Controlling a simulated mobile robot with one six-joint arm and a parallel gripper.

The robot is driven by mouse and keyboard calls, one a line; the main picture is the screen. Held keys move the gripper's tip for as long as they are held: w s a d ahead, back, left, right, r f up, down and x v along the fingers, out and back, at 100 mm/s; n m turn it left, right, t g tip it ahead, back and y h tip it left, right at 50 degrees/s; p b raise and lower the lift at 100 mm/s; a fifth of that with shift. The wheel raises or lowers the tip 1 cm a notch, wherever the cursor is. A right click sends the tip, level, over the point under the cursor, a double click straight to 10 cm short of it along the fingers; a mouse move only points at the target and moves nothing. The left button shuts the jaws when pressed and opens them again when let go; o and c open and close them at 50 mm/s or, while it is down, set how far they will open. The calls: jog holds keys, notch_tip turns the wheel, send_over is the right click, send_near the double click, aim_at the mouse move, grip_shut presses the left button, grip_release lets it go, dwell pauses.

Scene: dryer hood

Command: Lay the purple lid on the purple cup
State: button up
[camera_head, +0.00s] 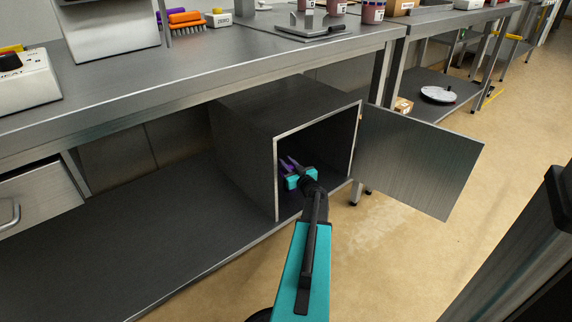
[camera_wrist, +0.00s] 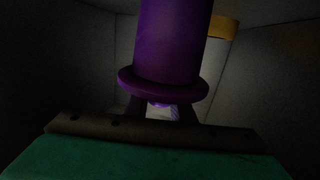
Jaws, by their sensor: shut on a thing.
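Inside the open metal box (camera_head: 241,130) under the bench, my gripper (camera_head: 297,170) reaches in through the doorway. Small bits of purple (camera_head: 285,167) show at its tip in the head view. In the wrist view, a purple cylinder (camera_wrist: 172,40) fills the upper middle, with a wider purple disc (camera_wrist: 162,86) at its lower end. The disc, which looks like the purple lid, is right at my gripper's fingers (camera_wrist: 160,110), which are shut on it. The cylinder may be the purple cup; whether it touches the disc or is one piece with it, I cannot tell.
The box's door (camera_head: 422,160) stands wide open to the right. Box walls (camera_wrist: 65,65) close in on both sides, and the inside is dark. A yellow-orange thing (camera_wrist: 223,27) is behind at upper right. The lower shelf (camera_head: 130,240) left of the box is bare.

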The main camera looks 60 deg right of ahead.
jog(key=shift+f+b, duration=0.15)
jog(key=shift+b, duration=0.2)
jog(key=o, duration=1)
jog(key=shift+r+p, duration=0.2)
jog(key=shift+p, duration=0.15)
jog(key=shift+s+a, duration=0.15)
jog(key=shift+s, duration=0.05)
jog(key=p+v, duration=0.2)
jog(key=v, duration=0.9)
jog(key=shift+s+a, duration=0.15)
jog(key=shift+s, duration=0.1)
